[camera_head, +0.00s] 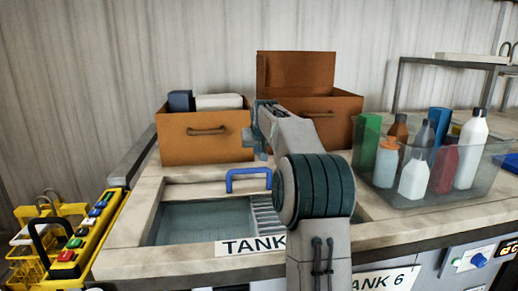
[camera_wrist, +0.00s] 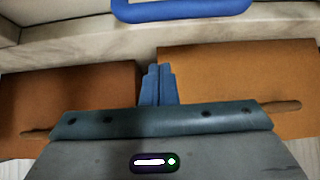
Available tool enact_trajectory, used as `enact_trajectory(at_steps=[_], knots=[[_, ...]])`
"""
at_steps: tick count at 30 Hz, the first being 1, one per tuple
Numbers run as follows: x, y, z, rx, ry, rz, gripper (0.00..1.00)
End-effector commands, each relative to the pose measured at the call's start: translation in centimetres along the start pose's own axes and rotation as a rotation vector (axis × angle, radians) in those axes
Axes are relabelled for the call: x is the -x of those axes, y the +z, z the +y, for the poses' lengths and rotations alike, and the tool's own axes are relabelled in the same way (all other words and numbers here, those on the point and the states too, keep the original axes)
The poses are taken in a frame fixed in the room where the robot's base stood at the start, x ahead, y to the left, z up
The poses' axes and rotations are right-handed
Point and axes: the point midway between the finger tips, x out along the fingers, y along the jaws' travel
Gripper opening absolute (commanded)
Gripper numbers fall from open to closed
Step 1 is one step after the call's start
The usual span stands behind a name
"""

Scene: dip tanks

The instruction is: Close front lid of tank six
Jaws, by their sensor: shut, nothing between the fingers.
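A tank with a dark teal interior (camera_head: 195,222) lies open at the front of the pale counter. A pale panel (camera_head: 195,190) with a blue handle (camera_head: 248,180) sits along its back side. The blue handle also shows at the top of the wrist view (camera_wrist: 182,12). The front label (camera_head: 240,246) reads "TANK", its end hidden by my arm. A second label (camera_head: 385,281), partly hidden, reads "ANK 6". My gripper (camera_head: 260,147) is shut and empty, above and apart from the handle. Its closed fingers show in the wrist view (camera_wrist: 158,84).
An orange box (camera_head: 207,148) with items and another with a raised lid (camera_head: 296,72) stand behind the tank. A clear bin (camera_head: 430,195) of bottles stands right. A yellow control panel (camera_head: 95,235) with buttons is at left. My arm hides the tank's right side.

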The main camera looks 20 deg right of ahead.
Motion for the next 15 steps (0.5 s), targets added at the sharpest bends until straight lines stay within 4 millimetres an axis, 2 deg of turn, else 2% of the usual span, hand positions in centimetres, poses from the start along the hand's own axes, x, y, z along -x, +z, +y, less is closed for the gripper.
enact_trajectory(at_steps=[3,10,15], knots=[[-2.6,0.0,0.0,0.001,-0.001,-0.004,0.00],[-7.1,0.1,0.1,0.000,0.001,-0.004,0.00],[-5.6,1.7,0.4,-0.002,0.004,-0.001,0.00]])
